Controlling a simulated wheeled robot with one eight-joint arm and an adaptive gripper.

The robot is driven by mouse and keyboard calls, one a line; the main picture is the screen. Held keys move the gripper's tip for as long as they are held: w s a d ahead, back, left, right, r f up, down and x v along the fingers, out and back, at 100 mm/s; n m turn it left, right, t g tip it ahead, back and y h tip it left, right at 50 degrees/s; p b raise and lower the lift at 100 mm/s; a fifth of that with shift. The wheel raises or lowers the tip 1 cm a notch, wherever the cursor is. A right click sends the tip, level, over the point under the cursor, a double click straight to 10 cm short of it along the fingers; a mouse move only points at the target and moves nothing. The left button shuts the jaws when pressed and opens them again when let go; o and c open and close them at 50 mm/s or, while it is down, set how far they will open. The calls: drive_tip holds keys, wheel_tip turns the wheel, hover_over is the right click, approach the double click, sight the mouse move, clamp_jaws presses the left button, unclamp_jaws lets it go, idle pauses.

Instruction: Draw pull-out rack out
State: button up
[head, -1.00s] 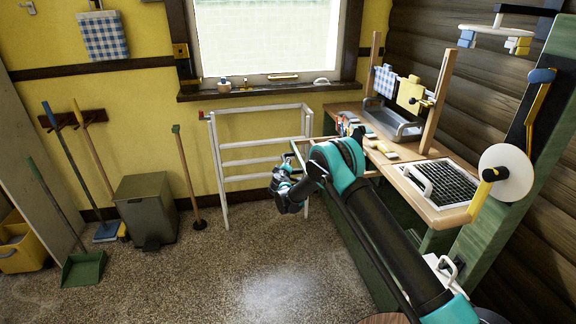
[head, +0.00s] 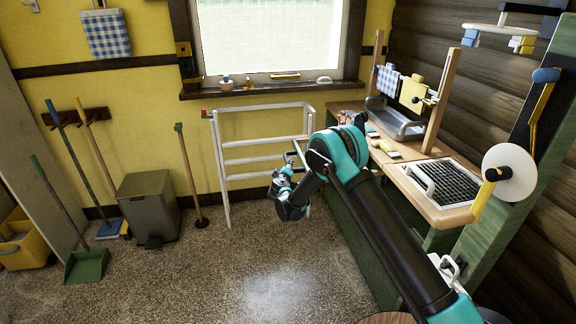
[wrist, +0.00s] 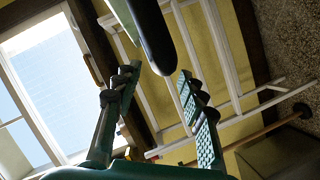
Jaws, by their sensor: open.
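A white rack of rails and crossbars (head: 262,160) stands against the yellow wall under the window. A thin pale bar (head: 297,151) juts left from near the worktop, in front of that rack; I cannot tell whether the two are joined. My gripper (wrist: 157,72) is open and empty, its two dark ridged fingers apart. In the wrist view, white rails (wrist: 205,60) show behind and beside the right finger; contact is not clear. In the head view my gripper is small and low, just in front of the rack, partly hidden by my arm.
The wooden worktop (head: 443,215) with a drain tray and sink lies to the right, partly behind my arm. A grey pedal bin (head: 149,205), broom and plunger stand left along the wall. The speckled floor (head: 215,275) in front is clear.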

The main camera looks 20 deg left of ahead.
drive_tip(key=v, duration=0.6)
idle(0.4)
